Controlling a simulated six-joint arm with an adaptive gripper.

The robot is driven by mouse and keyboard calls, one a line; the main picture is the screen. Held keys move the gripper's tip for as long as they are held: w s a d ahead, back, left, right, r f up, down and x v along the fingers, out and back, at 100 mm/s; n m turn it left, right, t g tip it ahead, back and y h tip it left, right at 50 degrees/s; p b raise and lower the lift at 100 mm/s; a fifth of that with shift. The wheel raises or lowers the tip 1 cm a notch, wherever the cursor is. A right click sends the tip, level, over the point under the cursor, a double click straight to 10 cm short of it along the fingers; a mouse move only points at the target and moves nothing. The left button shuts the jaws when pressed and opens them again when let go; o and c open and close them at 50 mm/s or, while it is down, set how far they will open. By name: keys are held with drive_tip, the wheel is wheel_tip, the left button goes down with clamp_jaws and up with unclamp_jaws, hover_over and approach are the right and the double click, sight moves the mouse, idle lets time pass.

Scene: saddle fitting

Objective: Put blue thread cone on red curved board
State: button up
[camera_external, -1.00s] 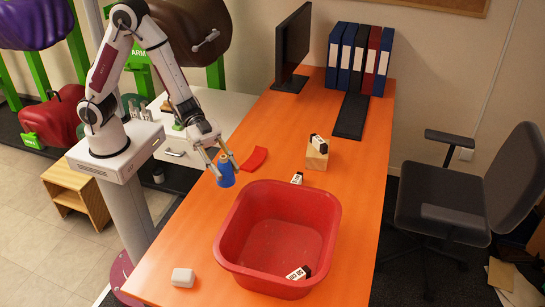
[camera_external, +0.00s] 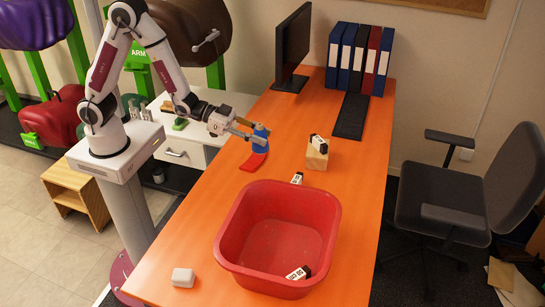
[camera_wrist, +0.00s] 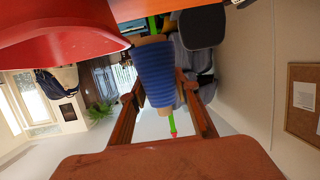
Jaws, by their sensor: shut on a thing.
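The blue thread cone (camera_external: 261,138) is between the fingers of my gripper (camera_external: 258,133), which is shut on it. In the wrist view the ribbed blue cone (camera_wrist: 156,76) stands between the two fingers, with tan ends showing. The red curved board (camera_external: 253,162) lies flat on the orange table. In the external view the cone overlaps the far end of the board and hides part of it. I cannot tell whether the cone touches the board or hangs just above it.
A large red tub (camera_external: 278,232) with a black-and-white box (camera_external: 298,273) inside stands nearer on the orange table (camera_external: 190,240). A wooden block (camera_external: 317,157) with a small box on it is to the right. A white block (camera_external: 183,277) lies at the front left.

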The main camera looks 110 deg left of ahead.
drive_tip(key=s+a+f+n+g+y, duration=0.1)
drive_tip(key=s+a+n+y, duration=0.3)
drive_tip(key=a, duration=0.5)
drive_tip(key=n+g+y, duration=0.3)
drive_tip(key=n+y, duration=0.1)
drive_tip(key=y, duration=0.1)
hover_over(255, 157)
wheel_tip(255, 157, down, 7)
drive_tip(key=shift+r, duration=0.2)
drive_tip(key=shift+f, duration=2.9)
drive_tip(key=shift+f, duration=0.1)
drive_tip(key=shift+f, duration=2)
drive_tip(key=shift+f, duration=0.15)
